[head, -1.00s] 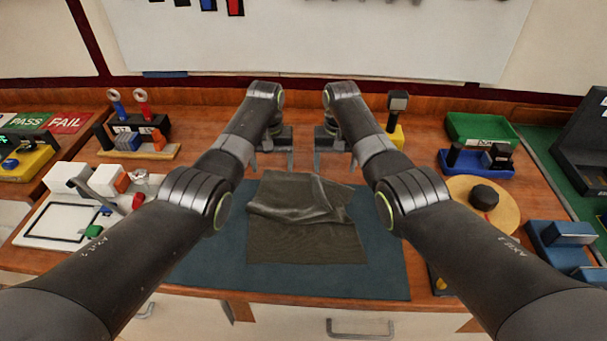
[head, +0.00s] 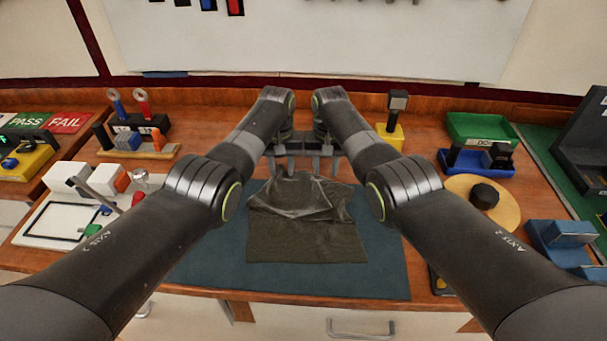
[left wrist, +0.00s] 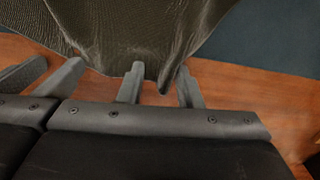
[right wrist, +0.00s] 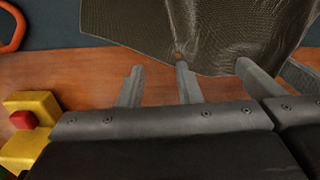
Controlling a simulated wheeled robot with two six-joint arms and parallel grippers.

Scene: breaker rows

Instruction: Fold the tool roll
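The tool roll (head: 305,235) is a dark grey-brown textured cloth, wrinkled toward its far side, on a blue mat (head: 210,255). My left gripper (head: 281,170) and right gripper (head: 322,170) are side by side at its far edge. Each has its two fingers apart. In the left wrist view, a drooping tip of cloth (left wrist: 166,75) hangs between my left fingers (left wrist: 160,90). In the right wrist view, the cloth edge (right wrist: 215,60) meets the inner right finger; the gap between my right fingers (right wrist: 158,85) looks empty. Whether either finger pair pinches cloth is hard to see.
A tan disc with a black knob (head: 484,197), blue holder (head: 475,163) and green tray (head: 481,128) stand right. A white fixture (head: 60,215) stands left. The mat's front is clear.

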